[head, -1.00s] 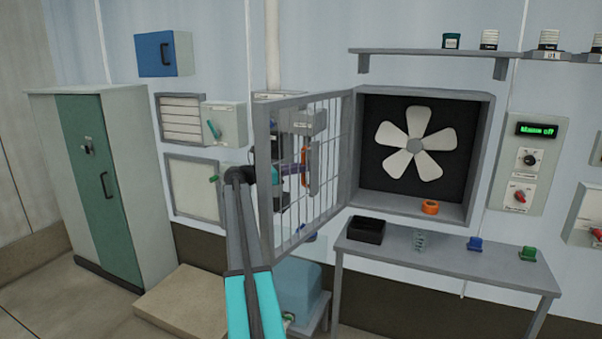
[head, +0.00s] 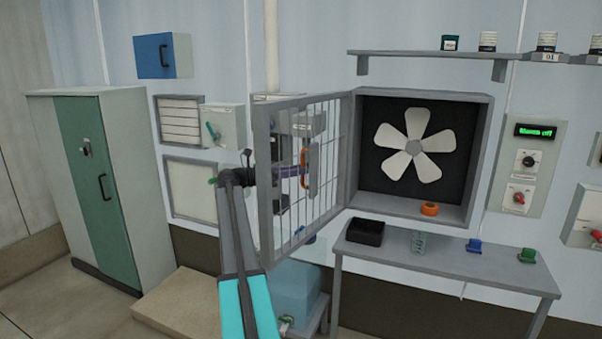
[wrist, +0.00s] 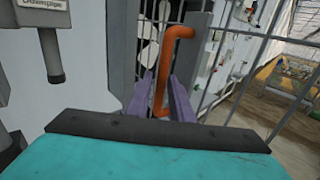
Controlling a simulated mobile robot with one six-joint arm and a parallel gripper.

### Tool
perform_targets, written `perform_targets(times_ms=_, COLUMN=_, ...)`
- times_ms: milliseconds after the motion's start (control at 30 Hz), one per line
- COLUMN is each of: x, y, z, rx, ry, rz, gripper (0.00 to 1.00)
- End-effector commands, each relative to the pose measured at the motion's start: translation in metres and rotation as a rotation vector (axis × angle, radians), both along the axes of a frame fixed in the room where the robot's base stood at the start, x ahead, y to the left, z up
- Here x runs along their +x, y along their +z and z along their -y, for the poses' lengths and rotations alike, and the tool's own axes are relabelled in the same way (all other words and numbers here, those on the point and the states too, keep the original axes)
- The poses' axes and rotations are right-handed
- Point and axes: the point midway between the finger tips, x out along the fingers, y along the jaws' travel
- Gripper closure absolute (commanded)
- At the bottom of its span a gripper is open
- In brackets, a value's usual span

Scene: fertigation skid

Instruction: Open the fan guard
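The fan guard (head: 341,165) is a grey barred door hinged at the left of the fan housing (head: 482,150). It stands swung far out to the left, leaving the white fan (head: 414,146) uncovered. Its orange handle (head: 303,168) shows through the bars and upright in the wrist view (wrist: 162,85). My gripper (wrist: 165,90) has its two purple fingers apart, on either side of the handle's lower part. Any gap between fingers and handle is too small to make out clearly. In the head view the gripper is partly hidden behind the bars.
A bench (head: 400,262) below the fan holds a black bin (head: 365,232), a spring and small blue and green items. An orange ring (head: 429,209) sits on the housing sill. A green-grey cabinet (head: 100,190) stands left. Wall boxes are close behind the guard.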

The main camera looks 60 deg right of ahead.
Motion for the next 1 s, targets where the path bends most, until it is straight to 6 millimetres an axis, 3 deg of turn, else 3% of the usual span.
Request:
perform_targets(times_ms=600, x=0.061, y=-0.003, z=-0.073, rx=0.001, ry=-0.001, rz=0.0, gripper=0.8)
perform_targets(times_ms=1000, x=0.076, y=-0.002, z=-0.091, rx=0.002, ry=-0.003, rz=0.001, gripper=0.8)
